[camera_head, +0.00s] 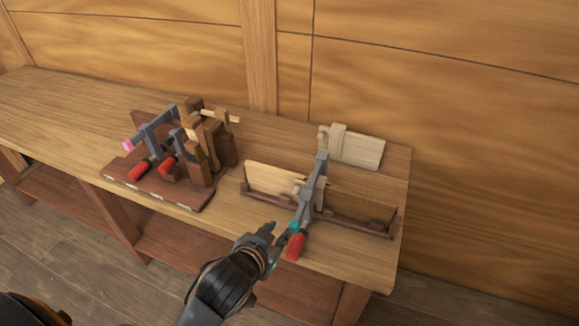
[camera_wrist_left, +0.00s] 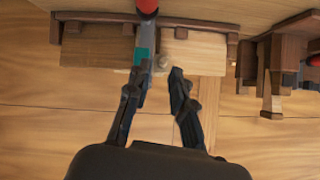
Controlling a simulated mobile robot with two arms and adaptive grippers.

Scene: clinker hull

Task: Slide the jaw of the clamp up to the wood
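A grey bar clamp (camera_head: 312,185) with a red handle (camera_head: 295,246) and a teal part (camera_head: 294,227) stands tilted across a low brown rail on the bench. Pale wood (camera_head: 268,178) sits in the rail at its left; a gap between jaw and wood cannot be judged. In the left wrist view the teal part (camera_wrist_left: 144,42) and the wood (camera_wrist_left: 205,50) show at the top. My left gripper (camera_head: 275,240) is just left of the handle. Its fingers (camera_wrist_left: 156,76) are apart, the left one overlapping the clamp bar; contact cannot be told. My right gripper is not seen.
A brown board (camera_head: 150,185) with more red-handled clamps and wooden blocks stands at left on the bench (camera_head: 60,95). A pale block (camera_head: 362,150) lies at the back right. Wood panelling closes off the back. The bench is clear at far left.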

